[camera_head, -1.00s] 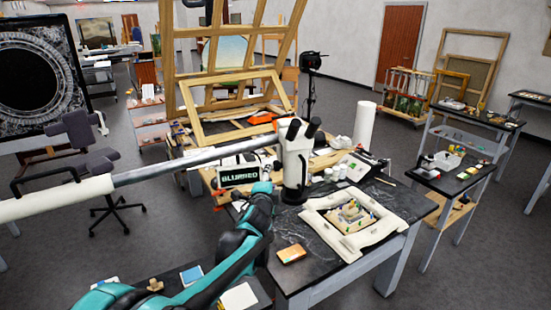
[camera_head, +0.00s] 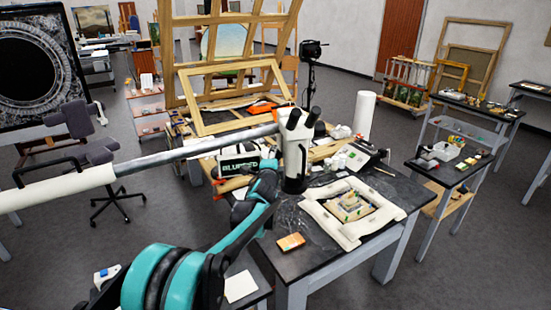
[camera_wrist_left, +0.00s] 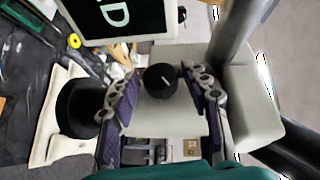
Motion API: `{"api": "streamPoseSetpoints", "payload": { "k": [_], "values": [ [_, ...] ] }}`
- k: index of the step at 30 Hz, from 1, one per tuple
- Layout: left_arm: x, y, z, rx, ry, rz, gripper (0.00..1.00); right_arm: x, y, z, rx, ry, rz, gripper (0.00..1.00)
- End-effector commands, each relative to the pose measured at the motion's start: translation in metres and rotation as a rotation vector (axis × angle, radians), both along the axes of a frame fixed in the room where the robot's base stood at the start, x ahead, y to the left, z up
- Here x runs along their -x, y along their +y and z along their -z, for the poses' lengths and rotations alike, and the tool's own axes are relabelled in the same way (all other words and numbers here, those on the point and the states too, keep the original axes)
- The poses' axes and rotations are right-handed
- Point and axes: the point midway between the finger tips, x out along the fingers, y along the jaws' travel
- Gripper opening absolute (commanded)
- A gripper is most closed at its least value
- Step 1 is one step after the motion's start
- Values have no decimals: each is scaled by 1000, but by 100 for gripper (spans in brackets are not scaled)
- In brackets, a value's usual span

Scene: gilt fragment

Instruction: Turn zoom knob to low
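The microscope (camera_head: 293,147) is white with a black lower part and stands on the black-topped table (camera_head: 292,262). A long grey and white boom reaches it from the left. In the left wrist view the zoom knob (camera_wrist_left: 161,80) is a round black knob with a short white mark, on the microscope's white body (camera_wrist_left: 165,118). My left gripper (camera_wrist_left: 160,88) is open, with one purple-padded finger on each side of the knob and gaps between. In the head view my left gripper (camera_head: 266,172) is beside the microscope, its fingers hard to make out. My right gripper is not in view.
A small screen (camera_head: 240,166) reading "BLURRED" is left of the microscope. A gilt fragment (camera_head: 350,205) lies in a white padded frame (camera_head: 398,213) at the front right. An orange box (camera_head: 290,242) lies near the table's front edge. The boom passes above my left arm.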

Motion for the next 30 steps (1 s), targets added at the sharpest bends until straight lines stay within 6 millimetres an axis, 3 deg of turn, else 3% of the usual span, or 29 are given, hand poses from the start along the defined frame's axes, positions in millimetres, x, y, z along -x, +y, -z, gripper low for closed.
{"api": "streamPoseSetpoints", "payload": {
  "k": [1,3,4,17,30],
  "values": [
    [0,0,0,0,0,0,27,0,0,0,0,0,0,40],
    [0,0,0,0,0,0,9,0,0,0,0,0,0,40],
    [0,0,0,0,0,0,4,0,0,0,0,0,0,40],
    [0,0,-2,15,34,-1,4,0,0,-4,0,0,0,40],
    [-1,1,-7,83,223,-1,4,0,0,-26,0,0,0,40]
  ]
}}
